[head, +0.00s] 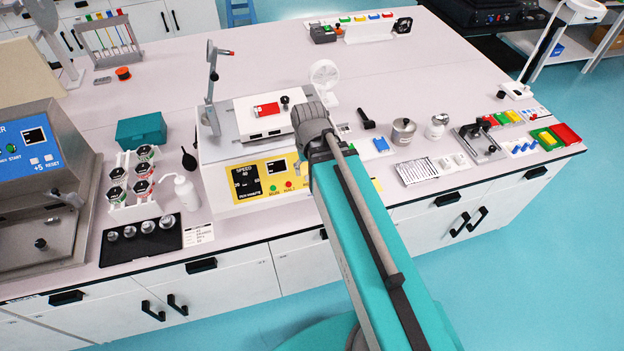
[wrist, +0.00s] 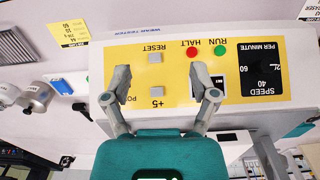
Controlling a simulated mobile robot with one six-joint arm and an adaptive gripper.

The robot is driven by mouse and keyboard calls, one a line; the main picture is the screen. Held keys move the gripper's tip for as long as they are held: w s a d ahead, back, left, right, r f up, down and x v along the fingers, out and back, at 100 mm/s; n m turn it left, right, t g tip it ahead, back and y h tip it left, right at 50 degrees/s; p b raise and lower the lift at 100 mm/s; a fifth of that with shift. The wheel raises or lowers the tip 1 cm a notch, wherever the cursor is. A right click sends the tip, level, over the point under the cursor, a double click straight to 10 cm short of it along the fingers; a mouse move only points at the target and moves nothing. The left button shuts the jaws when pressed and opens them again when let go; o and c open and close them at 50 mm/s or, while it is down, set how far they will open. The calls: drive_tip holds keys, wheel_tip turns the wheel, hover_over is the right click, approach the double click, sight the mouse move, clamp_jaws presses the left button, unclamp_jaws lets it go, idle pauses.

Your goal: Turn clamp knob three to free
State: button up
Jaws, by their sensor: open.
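My gripper (wrist: 161,82) is open and empty in the wrist view, its two fingers spread in front of the tester's yellow panel (wrist: 175,80). In the head view my arm covers the gripper and part of the tester. The white tester (head: 222,150) stands at the table's front, with its yellow panel (head: 235,197) facing forward. A small black knob (head: 285,102) stands on the tester's top, beside a red plate (head: 267,110). I cannot tell whether it is clamp knob three. I see no readable knob numbers or free mark, and no clamp knob shows between the fingers.
A white rack of several black-topped jars (head: 116,172), a wash bottle (head: 187,190) and a teal box (head: 141,130) stand left of the tester. A grey upright post (head: 211,85) rises at its left. A metal pot (head: 403,131) stands right. The table's back middle is clear.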

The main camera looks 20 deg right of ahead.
drive_tip(key=shift+s+f, duration=0.2)
drive_tip(key=shift+s, duration=0.3)
drive_tip(key=shift+s+f, duration=0.2)
drive_tip(key=shift+s, duration=0.25)
